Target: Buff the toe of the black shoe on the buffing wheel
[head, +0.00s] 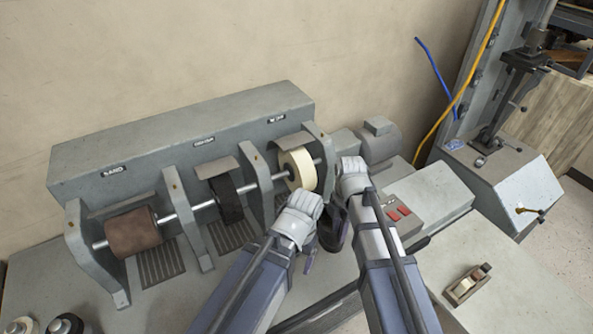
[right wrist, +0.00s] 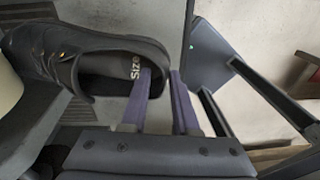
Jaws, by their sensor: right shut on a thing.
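The black shoe (right wrist: 55,50) fills the left of the right wrist view, with the "Size" insole print visible at its heel end. My right gripper (right wrist: 162,80) is shut on the shoe's heel end, one finger inside the opening. In the head view my right gripper (head: 352,183) is just right of the cream buffing wheel (head: 299,169), and the shoe is mostly hidden. The wheel's edge also shows in the wrist view (right wrist: 8,88), beside the shoe's front part. I cannot tell if they touch.
On the same shaft are a dark brush wheel (head: 226,200) and a brown roller (head: 132,233), between grey upright brackets (head: 92,250). A motor (head: 380,140) and red switches (head: 398,212) are to the right. A small wooden block tool (head: 467,284) lies on the bench.

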